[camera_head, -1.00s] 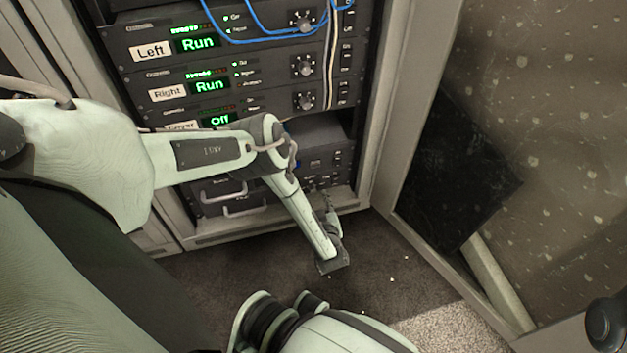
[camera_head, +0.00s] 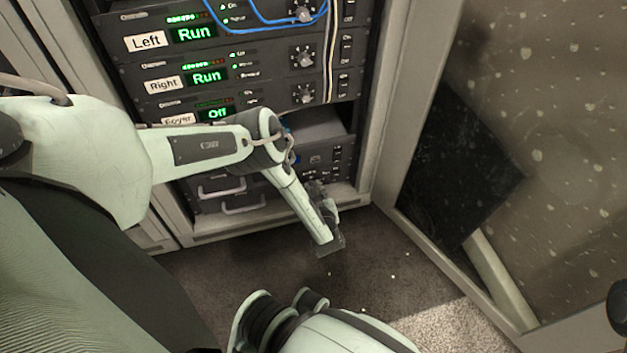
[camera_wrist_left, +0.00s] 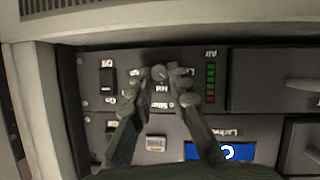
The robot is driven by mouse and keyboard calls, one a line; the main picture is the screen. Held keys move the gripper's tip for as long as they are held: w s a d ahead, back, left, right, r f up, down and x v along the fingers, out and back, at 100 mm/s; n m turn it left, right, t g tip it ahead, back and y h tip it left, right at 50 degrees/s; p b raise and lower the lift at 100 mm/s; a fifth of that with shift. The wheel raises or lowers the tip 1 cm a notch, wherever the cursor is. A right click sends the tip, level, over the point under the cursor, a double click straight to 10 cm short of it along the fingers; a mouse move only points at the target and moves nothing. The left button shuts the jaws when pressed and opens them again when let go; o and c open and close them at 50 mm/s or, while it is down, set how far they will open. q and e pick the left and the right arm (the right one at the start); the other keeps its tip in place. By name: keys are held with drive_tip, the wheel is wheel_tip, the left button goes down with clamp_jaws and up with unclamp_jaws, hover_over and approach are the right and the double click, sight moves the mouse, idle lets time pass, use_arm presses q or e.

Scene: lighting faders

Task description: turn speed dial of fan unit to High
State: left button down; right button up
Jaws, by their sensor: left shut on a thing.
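In the left wrist view, the small round dark dial (camera_wrist_left: 159,72) sits on the dark front panel of the fan unit (camera_wrist_left: 130,60), beside a green level bar marked Air. The fingertips of my left gripper (camera_wrist_left: 157,80) are shut on the dial, one on each side. Small labels around the dial are upside down and partly covered by the fingers, so I cannot read its setting. In the head view my left gripper (camera_head: 322,195) is low in front of the rack, mostly hidden by my wrist. My right gripper is not in view.
Rack units labelled Left, Right and Foyer (camera_head: 178,119) stand above my arm, with blue cables (camera_head: 262,30) hanging across the top. In the wrist view a rocker switch (camera_wrist_left: 107,80) and a blue display (camera_wrist_left: 225,152) are close by. An open door (camera_head: 400,130) stands at right.

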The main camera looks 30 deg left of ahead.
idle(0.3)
use_arm(q)
drive_tip(key=shift+w+d+m+g+y, duration=0.1)
drive_tip(key=shift+m+g+y, duration=0.2)
drive_tip(key=shift+m, duration=0.25)
drive_tip(key=shift+w+d+m+g+y, duration=0.1)
drive_tip(key=shift+m+g+y, duration=0.1)
drive_tip(key=shift+m+g, duration=0.3)
drive_tip(key=shift+d+m+g+y, duration=0.1)
drive_tip(key=shift+m+g+y, duration=0.5)
drive_tip(key=shift+m, duration=0.65)
drive_tip(key=c, duration=1.4)
unclamp_jaws()
drive_tip(key=shift+c, duration=0.2)
drive_tip(key=v, duration=1.2)
